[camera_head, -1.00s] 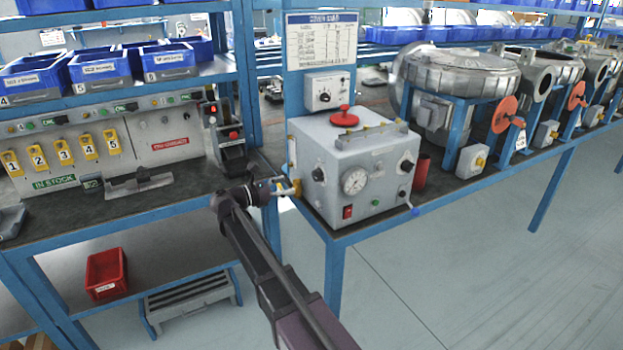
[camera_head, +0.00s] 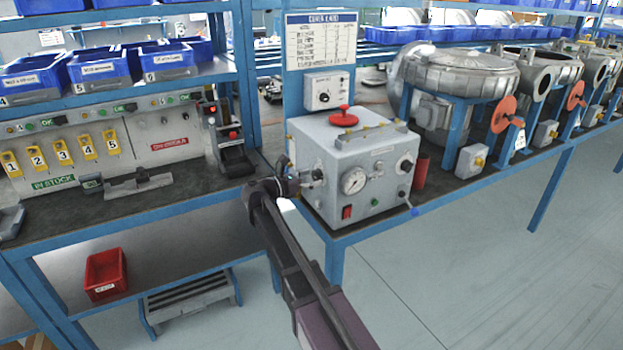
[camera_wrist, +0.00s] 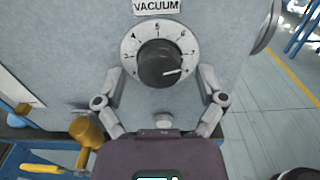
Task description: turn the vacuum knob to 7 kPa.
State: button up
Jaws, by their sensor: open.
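The vacuum knob (camera_wrist: 158,63) is a round black knob on a pale dial plate, under a VACUUM label (camera_wrist: 156,6) in the wrist view. Its white pointer line points right and slightly down. The small digits run around the dial, with 5 near the top; I cannot read the exact setting. My gripper (camera_wrist: 161,74) is open, with one finger on each side of the knob, close to the panel. Contact with the knob cannot be told.
A round gauge (camera_head: 354,181) and a red switch (camera_head: 347,212) sit right of the knob on the box front. A blue-tipped lever (camera_head: 414,211) sticks out at the lower right. A yellow-handled tool (camera_wrist: 42,168) lies at lower left in the wrist view.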

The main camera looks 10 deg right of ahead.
jog(key=c, duration=1.1)
jog(key=shift+c, duration=0.2)
jog(key=shift+m, duration=0.4)
jog(key=o, duration=1.1)
jog(key=shift+o, duration=0.2)
jog(key=shift+a, duration=0.15)
jog(key=v, duration=1.1)
jog(key=shift+a, duration=0.35)
